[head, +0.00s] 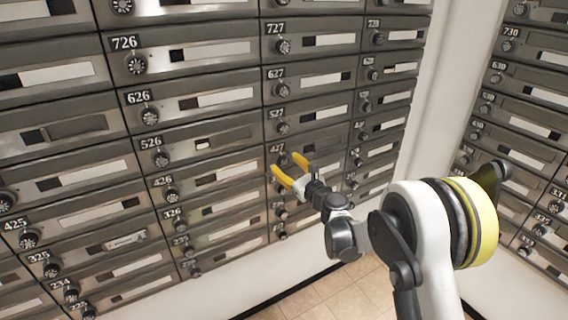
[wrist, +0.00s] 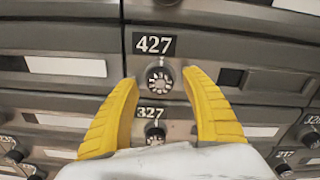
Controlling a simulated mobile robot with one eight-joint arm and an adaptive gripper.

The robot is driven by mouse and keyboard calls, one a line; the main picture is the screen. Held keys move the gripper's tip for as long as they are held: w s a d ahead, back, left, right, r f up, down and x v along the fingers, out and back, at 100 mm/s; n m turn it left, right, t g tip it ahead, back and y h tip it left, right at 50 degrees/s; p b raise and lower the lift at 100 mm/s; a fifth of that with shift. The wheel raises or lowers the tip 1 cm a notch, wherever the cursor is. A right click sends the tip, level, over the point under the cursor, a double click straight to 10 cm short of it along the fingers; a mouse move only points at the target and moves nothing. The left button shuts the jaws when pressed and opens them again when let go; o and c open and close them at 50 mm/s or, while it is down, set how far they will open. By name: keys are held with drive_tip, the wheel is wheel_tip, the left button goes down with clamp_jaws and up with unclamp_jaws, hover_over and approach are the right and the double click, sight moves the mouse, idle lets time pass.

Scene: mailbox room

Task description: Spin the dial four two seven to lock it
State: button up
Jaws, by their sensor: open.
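The dial of box 427 (wrist: 159,78) is a round dark knob with a pale numbered face, just under the black "427" label (wrist: 154,44) in the wrist view. In the head view the "427" label (head: 278,149) shows, with the dial partly hidden by my gripper. My gripper (head: 287,166) has yellow fingers and is open. In the wrist view its fingertips (wrist: 161,76) stand left and right of the dial, with a gap on each side. I cannot tell how far the tips are from the box face.
The dial of box 327 (wrist: 154,134) sits below, between my fingers. The dial of box 527 (head: 283,128) is just above my gripper in the head view. More mailboxes (head: 508,72) line the right wall. Tiled floor (head: 340,296) shows below.

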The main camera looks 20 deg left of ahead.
drive_tip(key=v, duration=1)
drive_tip(key=shift+s+d, duration=0.25)
drive_tip(key=shift+d, duration=0.05)
drive_tip(key=s+d+r+n+g+h, duration=0.1)
drive_tip(key=s+d+r+n+h, duration=0.1)
drive_tip(key=s+d+r+n, duration=0.4)
drive_tip(key=s+d+r+n+g+h, duration=0.1)
drive_tip(key=s+d+r+n+h, duration=0.2)
drive_tip(key=d+n, duration=0.4)
drive_tip(key=s+d+f+n+g+h, duration=0.1)
drive_tip(key=s+d+n+h, duration=0.3)
drive_tip(key=s+d, duration=0.8)
drive_tip(key=s+d+f+n+g+h, duration=0.1)
drive_tip(key=s+d+f+n+h, duration=0.2)
drive_tip(key=s+d+n, duration=0.3)
drive_tip(key=s+d+h, duration=0.1)
drive_tip(key=s+d, duration=0.4)
drive_tip(key=d, duration=0.2)
drive_tip(key=shift+s+f+g+h, duration=0.25)
drive_tip(key=shift+s+g+h, duration=0.05)
drive_tip(key=shift+s+g, duration=0.1)
drive_tip(key=shift+a, duration=0.1)
